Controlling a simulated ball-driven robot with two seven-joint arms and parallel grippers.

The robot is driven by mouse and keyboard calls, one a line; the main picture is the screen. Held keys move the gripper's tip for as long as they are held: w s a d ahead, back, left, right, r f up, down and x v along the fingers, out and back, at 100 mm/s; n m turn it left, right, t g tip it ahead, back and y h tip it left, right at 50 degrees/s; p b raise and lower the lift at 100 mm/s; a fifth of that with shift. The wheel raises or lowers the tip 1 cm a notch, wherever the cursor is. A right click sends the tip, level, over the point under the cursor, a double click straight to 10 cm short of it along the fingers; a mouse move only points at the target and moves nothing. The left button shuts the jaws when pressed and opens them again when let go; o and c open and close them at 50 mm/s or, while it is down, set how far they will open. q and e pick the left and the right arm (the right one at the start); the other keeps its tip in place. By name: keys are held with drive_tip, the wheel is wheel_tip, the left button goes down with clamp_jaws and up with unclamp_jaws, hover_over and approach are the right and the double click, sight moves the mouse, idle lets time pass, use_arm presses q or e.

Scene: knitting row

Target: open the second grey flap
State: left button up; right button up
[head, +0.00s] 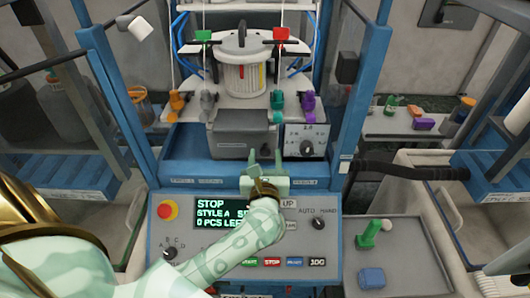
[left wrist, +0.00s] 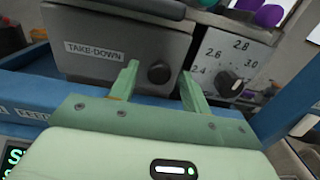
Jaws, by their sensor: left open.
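A grey flap (head: 238,146) labelled TAKE-DOWN sits at the middle of the blue machine in the head view and looks shut. In the left wrist view the flap (left wrist: 90,62) fills the upper left, with a dark round knob (left wrist: 158,73) near its lower right corner. My left gripper (head: 265,157) is open and empty, just in front of the flap's lower right part. In the left wrist view its two pale green fingers (left wrist: 160,78) stand on either side of the knob. I cannot tell whether they touch the flap. My right gripper is not in view.
A white dial panel (head: 307,141) stands right of the flap. A control panel (head: 180,255) with a screen, red stop button and switches lies below. Coloured yarn clips (head: 278,101) hang above. Blue posts (head: 105,90) flank the machine.

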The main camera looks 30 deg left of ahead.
use_arm(q)
drive_tip(key=shift+w+a, duration=0.3)
drive_tip(key=shift+w, duration=0.1)
clamp_jaws()
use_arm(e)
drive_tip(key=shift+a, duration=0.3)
use_arm(q)
drive_tip(key=shift+s, duration=0.1)
